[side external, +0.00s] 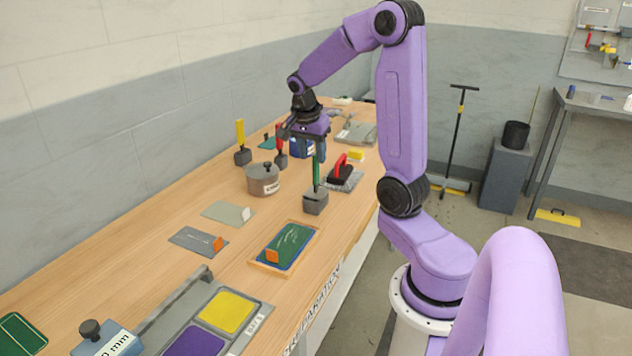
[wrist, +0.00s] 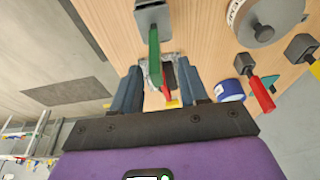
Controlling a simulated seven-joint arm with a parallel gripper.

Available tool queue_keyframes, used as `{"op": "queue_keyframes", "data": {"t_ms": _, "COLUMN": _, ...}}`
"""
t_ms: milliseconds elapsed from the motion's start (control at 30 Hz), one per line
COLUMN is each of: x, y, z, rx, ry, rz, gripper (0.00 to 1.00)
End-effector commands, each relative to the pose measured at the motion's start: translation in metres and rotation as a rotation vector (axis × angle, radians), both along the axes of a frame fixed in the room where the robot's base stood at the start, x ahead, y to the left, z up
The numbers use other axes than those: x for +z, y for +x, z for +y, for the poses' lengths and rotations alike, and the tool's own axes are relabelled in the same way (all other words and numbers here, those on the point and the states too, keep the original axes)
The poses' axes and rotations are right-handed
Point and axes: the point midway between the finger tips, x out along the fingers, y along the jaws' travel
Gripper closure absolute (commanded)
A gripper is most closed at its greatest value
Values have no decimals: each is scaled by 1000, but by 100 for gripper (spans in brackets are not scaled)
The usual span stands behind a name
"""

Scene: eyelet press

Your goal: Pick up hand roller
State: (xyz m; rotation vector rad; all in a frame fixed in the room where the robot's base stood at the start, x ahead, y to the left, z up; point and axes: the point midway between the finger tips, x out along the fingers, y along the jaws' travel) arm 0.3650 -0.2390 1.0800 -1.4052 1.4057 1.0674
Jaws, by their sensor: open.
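A red-handled black tool (side external: 340,172), which looks like the hand roller, sits on a grey plate (side external: 352,184) near the table's right edge. In the wrist view its red handle (wrist: 166,84) and dark body show between my fingers, partly hidden. My gripper (side external: 309,152) is open and empty, pointing down above the table. A green upright handle (side external: 316,174) on a grey block (side external: 315,203) stands just below it. In the wrist view the green handle (wrist: 154,50) reaches toward the gap between my fingertips (wrist: 160,78). I cannot tell whether it touches a finger.
A round lidded grey pot (side external: 263,180) stands left of the gripper. Yellow-handled (side external: 240,140) and red-handled (side external: 280,145) blocks stand behind it, near a blue tin (wrist: 229,90). A green board in a wooden tray (side external: 260,266) lies in front. Bare wood lies between the pieces.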

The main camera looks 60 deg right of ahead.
Motion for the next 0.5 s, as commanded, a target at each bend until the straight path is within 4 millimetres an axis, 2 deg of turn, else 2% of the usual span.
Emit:
{"op": "queue_keyframes", "data": {"t_ms": 300, "x": -36, "y": -6, "z": -12, "rx": 2, "ry": 1, "rz": 6, "gripper": 56}}
{"op": "queue_keyframes", "data": {"t_ms": 500, "x": -49, "y": -5, "z": -15, "rx": 2, "ry": 0, "rz": 1, "gripper": 56}}
